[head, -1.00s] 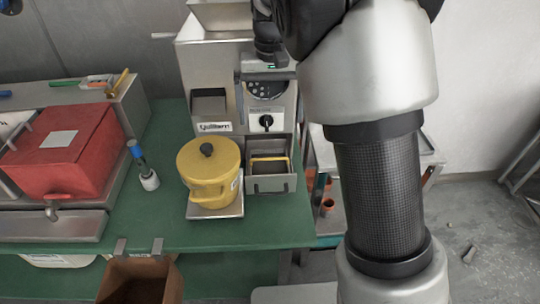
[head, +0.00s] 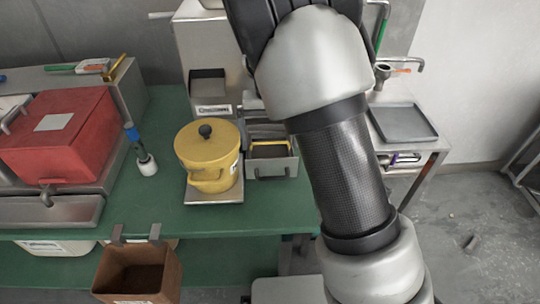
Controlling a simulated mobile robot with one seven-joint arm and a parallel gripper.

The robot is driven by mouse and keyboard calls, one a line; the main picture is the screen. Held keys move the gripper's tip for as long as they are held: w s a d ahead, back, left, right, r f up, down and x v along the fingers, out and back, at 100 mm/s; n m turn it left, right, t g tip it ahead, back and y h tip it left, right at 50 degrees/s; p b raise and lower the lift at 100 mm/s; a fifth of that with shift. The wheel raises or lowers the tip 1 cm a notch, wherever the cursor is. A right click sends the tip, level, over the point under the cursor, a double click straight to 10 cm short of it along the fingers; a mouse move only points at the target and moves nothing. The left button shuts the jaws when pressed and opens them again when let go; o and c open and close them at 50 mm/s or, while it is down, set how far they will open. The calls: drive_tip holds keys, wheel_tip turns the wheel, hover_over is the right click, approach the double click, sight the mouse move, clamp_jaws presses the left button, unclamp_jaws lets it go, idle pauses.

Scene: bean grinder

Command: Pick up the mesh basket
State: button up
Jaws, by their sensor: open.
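I cannot make out a mesh basket for certain in the head view. A metal bin (head: 272,168) at the grinder's foot holds something with a yellow edge; its inside is too small to tell. The steel bean grinder (head: 200,50) stands behind it, its right part covered by my arm. My arm crosses from the lower right to the top centre. My gripper is hidden behind it, so its place relative to any basket does not show.
A yellow lidded pot (head: 208,160) stands on a metal plate left of the bin. A red box (head: 62,140) and a blue-topped tool (head: 140,150) are farther left. A brown bin (head: 138,275) hangs at the green table's (head: 215,222) front edge. A grey tray (head: 403,122) lies right.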

drive_tip(key=shift+f, duration=0.8)
drive_tip(key=shift+c, duration=0.3)
drive_tip(key=c, duration=1.1)
drive_tip(key=shift+r, duration=0.1)
drive_tip(key=shift+c, duration=0.2)
drive_tip(key=shift+r, duration=0.15)
